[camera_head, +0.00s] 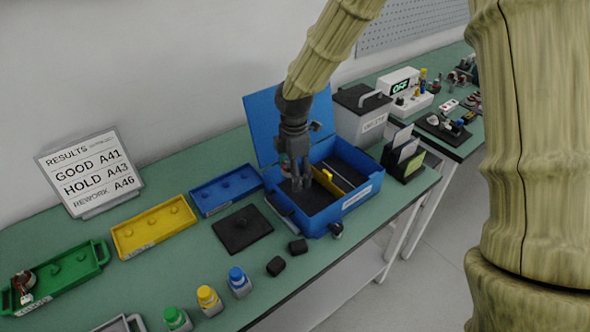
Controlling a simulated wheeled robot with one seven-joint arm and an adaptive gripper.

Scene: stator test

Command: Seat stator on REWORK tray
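A small stator-like part (24,283) with red and white on it sits at the left end of the green tray (75,283). The yellow tray (152,232) and the blue tray (224,192) stand to its right, with short pegs and no part on them. The tray labels are too small to read, so I cannot tell which is REWORK. My gripper (301,188) points down into the open blue box (345,205). A small orange and pale patch shows beside its left side. Whether its fingers hold anything is not clear.
The box's raised blue lid (262,125) stands behind my gripper. A black plate (242,228) lies left of the box. Black blocks (276,266) and several colour-capped bottles (208,300) line the front. A results board (90,172) reads GOOD A41, HOLD A43, REWORK A46.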

